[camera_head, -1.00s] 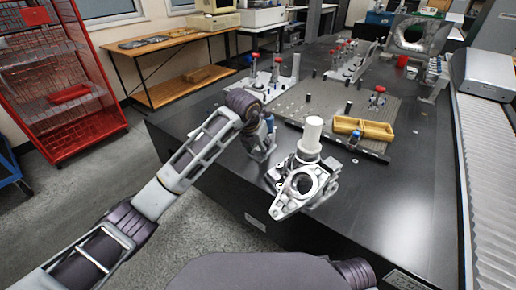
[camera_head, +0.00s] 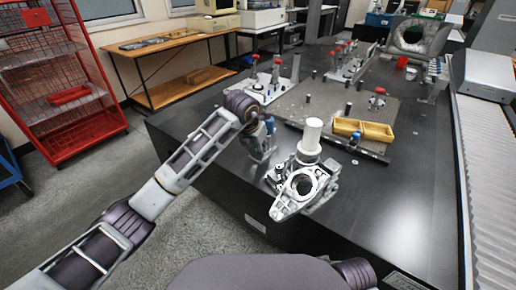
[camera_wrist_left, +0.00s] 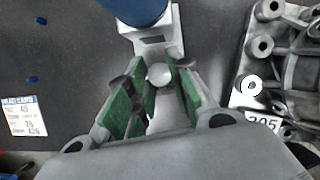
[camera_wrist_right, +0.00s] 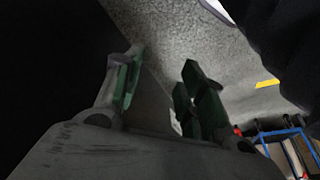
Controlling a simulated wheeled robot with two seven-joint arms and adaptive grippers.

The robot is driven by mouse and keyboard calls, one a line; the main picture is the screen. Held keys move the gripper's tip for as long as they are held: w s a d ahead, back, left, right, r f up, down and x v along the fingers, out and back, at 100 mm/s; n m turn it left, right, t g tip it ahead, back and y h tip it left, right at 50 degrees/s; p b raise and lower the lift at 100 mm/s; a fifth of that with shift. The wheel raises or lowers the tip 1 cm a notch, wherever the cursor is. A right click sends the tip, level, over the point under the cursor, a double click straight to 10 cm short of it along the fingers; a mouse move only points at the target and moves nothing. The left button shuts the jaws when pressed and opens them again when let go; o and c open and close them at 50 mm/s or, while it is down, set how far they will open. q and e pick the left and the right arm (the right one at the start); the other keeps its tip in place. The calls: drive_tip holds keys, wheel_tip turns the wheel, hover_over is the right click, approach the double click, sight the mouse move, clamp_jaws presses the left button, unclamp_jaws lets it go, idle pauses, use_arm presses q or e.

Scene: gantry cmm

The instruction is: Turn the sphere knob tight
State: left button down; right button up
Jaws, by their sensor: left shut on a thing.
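The sphere knob (camera_wrist_left: 159,75) shows in the left wrist view as a small pale grey ball on a light metal stand. A larger blue round part (camera_wrist_left: 136,8) sits at the stand's far end; a blue part (camera_head: 269,124) also shows in the head view. My left gripper (camera_wrist_left: 156,88) has its green-padded fingers on both sides of the ball, shut on it. In the head view my left gripper (camera_head: 261,147) is low at the table's left part, and the ball cannot be made out. My right gripper (camera_wrist_right: 162,70) is open and empty, away from the table.
A grey metal casting (camera_head: 295,191) with a white cylinder (camera_head: 312,136) stands close to the right of my left gripper. Behind are a perforated plate (camera_head: 300,108), a yellow tray (camera_head: 376,131) and red-handled clamps. The black table (camera_head: 400,205) is clear at front right.

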use_arm(q)
drive_tip(key=shift+w+a+m+p, duration=0.15)
drive_tip(key=shift+m+p, duration=0.25)
drive_tip(key=shift+m, duration=0.5)
drive_tip(key=shift+m+g+h, duration=0.5)
drive_tip(key=shift+m, duration=0.4)
drive_tip(key=shift+m+p, duration=0.3)
drive_tip(key=shift+m, duration=0.3)
drive_tip(key=shift+m+g+h, duration=0.3)
drive_tip(key=shift+m, duration=0.2)
use_arm(e)
drive_tip(key=shift+s+d+r, duration=0.1)
drive_tip(key=shift+d+r, duration=0.1)
drive_tip(key=shift+r, duration=0.25)
drive_tip(key=shift+s+d+r, duration=0.1)
drive_tip(key=shift+d+r, duration=0.05)
drive_tip(key=shift+r, duration=0.25)
use_arm(q)
drive_tip(key=c, duration=1.3)
unclamp_jaws()
use_arm(e)
drive_tip(key=shift+d, duration=0.1)
use_arm(q)
drive_tip(key=shift+o, duration=0.2)
drive_tip(key=shift+r, duration=0.1)
use_arm(e)
drive_tip(key=shift+r, duration=0.1)
